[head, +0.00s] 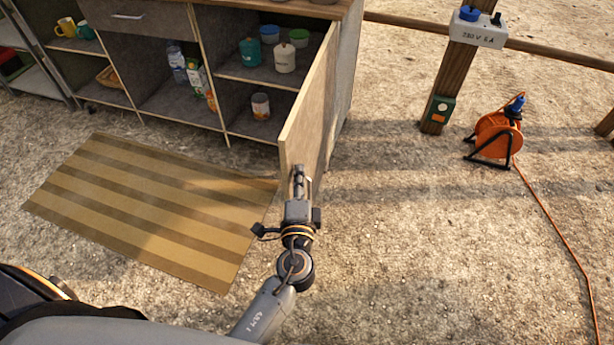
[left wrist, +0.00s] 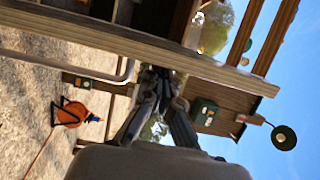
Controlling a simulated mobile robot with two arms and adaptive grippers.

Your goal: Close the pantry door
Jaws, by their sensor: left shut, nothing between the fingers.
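The pantry door (head: 312,105) is a light wooden panel standing open, swung out from the right end of the low cabinet (head: 165,62). Its free edge points toward me. My left gripper (head: 298,176) is shut and empty, at the lower part of that free edge, close to the door's outer side. Whether it touches the door I cannot tell. In the left wrist view the picture is turned sideways; the shut fingers (left wrist: 160,80) lie beside a long wooden edge, likely the door (left wrist: 215,68). My right gripper is not in view.
Inside the cabinet stand a teal jar (head: 250,52), a white jar (head: 285,57), a can (head: 260,106) and cartons (head: 196,75). A striped mat (head: 150,205) lies in front. An orange cable reel (head: 497,133) and a wooden post (head: 450,80) stand right.

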